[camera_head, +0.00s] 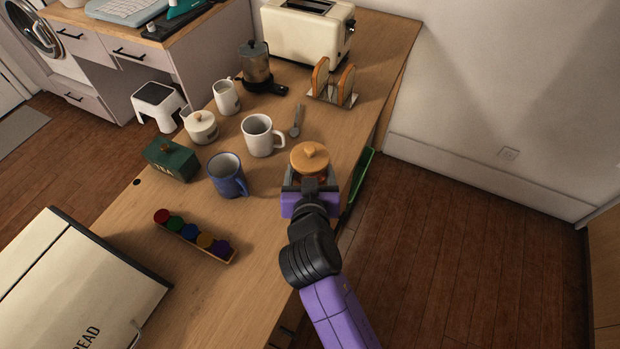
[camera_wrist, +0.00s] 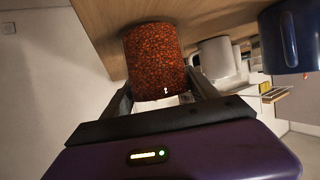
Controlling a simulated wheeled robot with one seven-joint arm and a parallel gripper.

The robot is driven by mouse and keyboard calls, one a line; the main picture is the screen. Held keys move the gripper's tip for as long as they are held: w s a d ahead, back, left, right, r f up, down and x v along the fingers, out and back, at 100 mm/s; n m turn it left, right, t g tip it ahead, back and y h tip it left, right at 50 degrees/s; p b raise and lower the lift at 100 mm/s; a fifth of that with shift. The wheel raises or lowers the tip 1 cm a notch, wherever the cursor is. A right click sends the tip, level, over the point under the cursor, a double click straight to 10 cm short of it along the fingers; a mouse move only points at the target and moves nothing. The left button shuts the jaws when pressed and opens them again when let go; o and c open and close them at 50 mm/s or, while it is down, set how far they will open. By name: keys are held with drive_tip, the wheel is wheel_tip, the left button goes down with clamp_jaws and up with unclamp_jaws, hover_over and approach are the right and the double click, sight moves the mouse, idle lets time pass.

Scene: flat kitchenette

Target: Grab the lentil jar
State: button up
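The lentil jar (camera_head: 310,158) stands on the wooden table near its right edge, with a round tan lid and knob on top. In the wrist view the jar (camera_wrist: 157,62) shows its orange-red lentils, close in front of my gripper. My gripper (camera_head: 312,183) is at the near side of the jar, with one finger on each side of it. In the wrist view the fingers (camera_wrist: 160,88) look spread, with a small gap at the right; contact with the jar is not clear. The jar's lower part is hidden in the head view.
A white mug (camera_head: 259,136), a blue mug (camera_head: 226,176) and a spoon (camera_head: 296,122) lie left of the jar. A toast rack (camera_head: 333,95) and toaster (camera_head: 308,32) are behind. A green box (camera_head: 171,160) and a bread bin (camera_head: 75,285) are left. Open floor is right.

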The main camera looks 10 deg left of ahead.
clamp_jaws()
drive_tip(key=shift+r, duration=0.15)
